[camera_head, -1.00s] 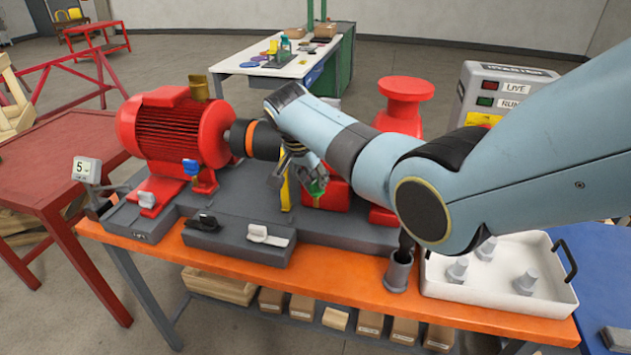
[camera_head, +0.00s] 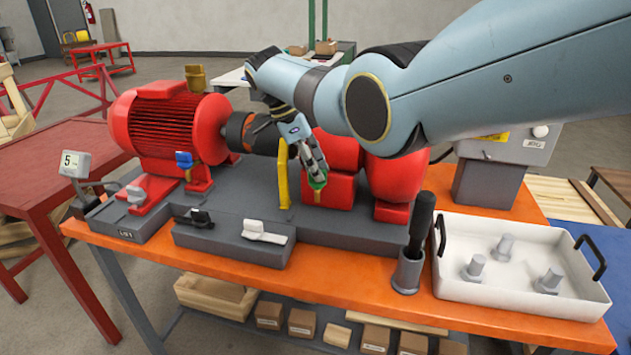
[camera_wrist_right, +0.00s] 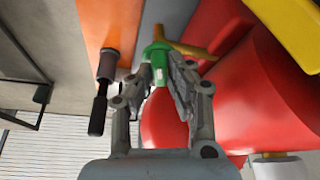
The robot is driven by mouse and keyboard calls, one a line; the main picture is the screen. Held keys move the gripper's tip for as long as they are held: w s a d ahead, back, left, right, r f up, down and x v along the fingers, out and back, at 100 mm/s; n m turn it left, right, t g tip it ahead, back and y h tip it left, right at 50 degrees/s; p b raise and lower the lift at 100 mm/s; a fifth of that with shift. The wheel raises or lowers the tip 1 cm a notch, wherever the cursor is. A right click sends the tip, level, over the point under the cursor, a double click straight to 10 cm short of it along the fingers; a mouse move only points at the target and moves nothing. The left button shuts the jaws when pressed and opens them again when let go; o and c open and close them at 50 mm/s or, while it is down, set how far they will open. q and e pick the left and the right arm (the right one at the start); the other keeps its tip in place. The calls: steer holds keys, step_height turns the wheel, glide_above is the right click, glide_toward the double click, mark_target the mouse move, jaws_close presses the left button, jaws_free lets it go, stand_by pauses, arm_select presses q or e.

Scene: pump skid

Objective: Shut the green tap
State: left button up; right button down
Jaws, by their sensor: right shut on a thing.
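The green tap (camera_head: 319,180) sits at the front of the red pump body (camera_head: 338,170), low on the grey skid. My right gripper (camera_head: 316,174) reaches down from above and is shut on the tap. In the right wrist view the green tap (camera_wrist_right: 157,62) stands between the two fingers of my right gripper (camera_wrist_right: 158,75), with its upper part showing. The fingers hide part of the tap in the head view. My left gripper is in neither view.
A yellow bar (camera_head: 283,175) stands just left of the tap. A red motor (camera_head: 172,128) is further left. White and black levers (camera_head: 264,232) sit on the front block. A dark-handled tool stands in a grey cup (camera_head: 408,272), beside a white tray (camera_head: 520,295) with several grey pegs.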

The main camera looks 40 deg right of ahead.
steer(key=shift+m+g+y+b, duration=0.5)
steer(key=shift+m+y+b, duration=0.1)
steer(key=shift+m+b, duration=1.35)
steer(key=c, duration=1.3)
jaws_free()
steer(key=shift+w+r, duration=0.1)
steer(key=v, duration=0.7)
steer(key=shift+r, duration=0.1)
